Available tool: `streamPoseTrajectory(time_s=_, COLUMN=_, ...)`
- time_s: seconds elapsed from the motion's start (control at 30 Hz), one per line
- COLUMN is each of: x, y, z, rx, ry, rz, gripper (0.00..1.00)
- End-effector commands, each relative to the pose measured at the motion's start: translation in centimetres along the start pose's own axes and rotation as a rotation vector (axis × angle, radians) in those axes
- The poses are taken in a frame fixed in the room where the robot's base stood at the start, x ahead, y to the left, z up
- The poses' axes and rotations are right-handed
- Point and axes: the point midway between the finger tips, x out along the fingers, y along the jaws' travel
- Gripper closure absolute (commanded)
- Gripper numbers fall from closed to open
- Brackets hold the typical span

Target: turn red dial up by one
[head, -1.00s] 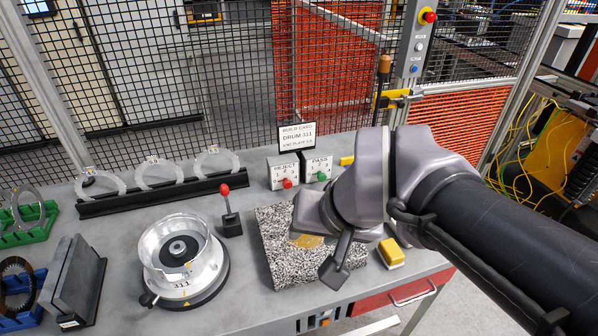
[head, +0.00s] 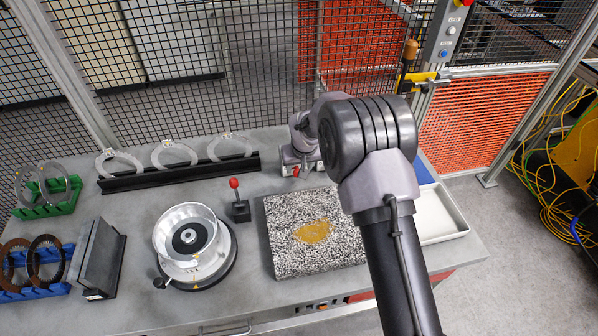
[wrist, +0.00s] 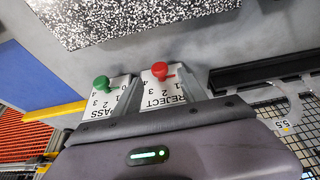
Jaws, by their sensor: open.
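The white REJECT box (wrist: 162,90) with its red dial (wrist: 160,70) shows upside down in the wrist view. Numbers ring the dial, but I cannot tell which one it points to. Beside it stands the PASS box (wrist: 108,102) with a green dial (wrist: 101,83). My gripper (wrist: 170,145) fills the bottom of the wrist view, its body in front of the lower part of both boxes. Its fingertips are hidden there. In the head view my gripper (head: 303,148) is over the boxes and largely covers them. It is open, with nothing seen in it.
A speckled slab (head: 300,255) with a yellow patch lies in front of the boxes. A red-knobbed lever (head: 240,208) and a silver drum (head: 188,245) stand to the left. A black rack (head: 180,172) holds clear rings. A white tray (head: 440,215) is at right.

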Motion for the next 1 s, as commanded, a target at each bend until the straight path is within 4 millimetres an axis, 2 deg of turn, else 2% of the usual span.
streamPoseTrajectory(time_s=0.03, x=1.5, y=0.0, z=0.1, rx=0.0, ry=-0.001, rz=0.0, gripper=0.51)
streamPoseTrajectory(time_s=0.1, x=2.9, y=0.0, z=0.1, rx=0.0, ry=-0.001, rz=0.0, gripper=0.51)
streamPoseTrajectory(time_s=0.2, x=4.3, y=0.0, z=0.0, rx=0.0, ry=0.0, rz=0.0, gripper=0.51)
streamPoseTrajectory(time_s=0.33, x=5.1, y=0.0, z=0.0, rx=0.0, ry=0.0, rz=0.0, gripper=0.51)
streamPoseTrajectory(time_s=0.57, x=5.2, y=0.0, z=0.0, rx=0.0, ry=0.0, rz=0.0, gripper=0.51)
streamPoseTrajectory(time_s=0.63, x=5.2, y=0.0, z=0.0, rx=0.0, ry=0.0, rz=0.0, gripper=0.58)
streamPoseTrajectory(time_s=0.83, x=5.2, y=0.0, z=0.0, rx=0.0, ry=0.0, rz=0.0, gripper=0.98)
streamPoseTrajectory(time_s=1.0, x=5.2, y=0.1, z=0.0, rx=0.001, ry=0.0, rz=-0.002, gripper=1.0)
